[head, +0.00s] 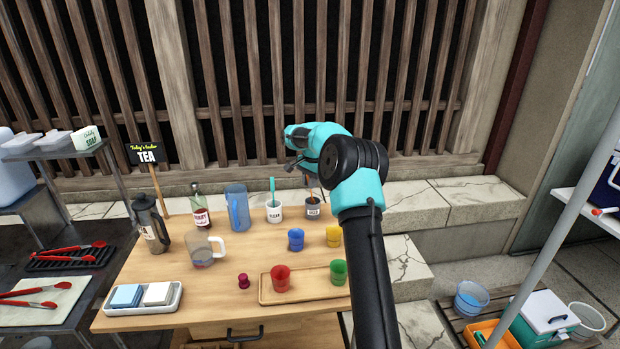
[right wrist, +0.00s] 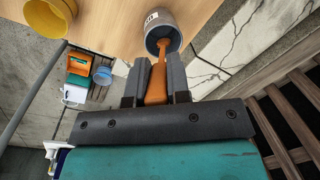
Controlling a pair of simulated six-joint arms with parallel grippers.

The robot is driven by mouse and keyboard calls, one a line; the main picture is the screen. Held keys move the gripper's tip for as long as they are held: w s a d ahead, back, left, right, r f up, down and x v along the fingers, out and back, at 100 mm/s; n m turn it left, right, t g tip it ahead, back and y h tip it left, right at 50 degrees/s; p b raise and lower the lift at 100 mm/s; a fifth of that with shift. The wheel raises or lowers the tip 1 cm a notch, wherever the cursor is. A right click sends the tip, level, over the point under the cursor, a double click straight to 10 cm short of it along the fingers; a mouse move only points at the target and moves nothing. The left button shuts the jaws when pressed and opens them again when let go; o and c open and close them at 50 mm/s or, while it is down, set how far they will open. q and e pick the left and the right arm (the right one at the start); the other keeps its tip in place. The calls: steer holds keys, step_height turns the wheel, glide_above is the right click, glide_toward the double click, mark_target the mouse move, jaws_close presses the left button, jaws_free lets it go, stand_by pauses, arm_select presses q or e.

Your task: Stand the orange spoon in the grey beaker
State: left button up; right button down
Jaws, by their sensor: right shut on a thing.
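The grey beaker (head: 313,211) stands upright at the back right of the wooden table, with a white label on its side. It also shows in the right wrist view (right wrist: 152,38). My right gripper (head: 306,172) is above the beaker. In the right wrist view, my right gripper (right wrist: 156,72) is shut on the handle of the orange spoon (right wrist: 157,82). The spoon's far end reaches into the beaker's mouth; whether it touches the bottom is hidden. In the head view the spoon (head: 313,193) shows only as a thin strip above the beaker. My left gripper is not in view.
A white beaker (head: 274,215) holding a teal utensil stands just left of the grey beaker. Blue (head: 296,239) and yellow (head: 333,236) cups stand in front. A blue pitcher (head: 237,208) and a bottle (head: 201,212) are further left. A wooden tray (head: 305,294) holds red and green cups.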

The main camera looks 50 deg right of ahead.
steer(key=shift+f, duration=1.8)
steer(key=c, duration=1)
jaws_free()
step_height(320, 180, up, 17)
steer(key=s, duration=0.1)
steer(key=shift+s+d+r, duration=0.15)
steer(key=shift+s+d, duration=0.15)
steer(key=shift+s, duration=0.1)
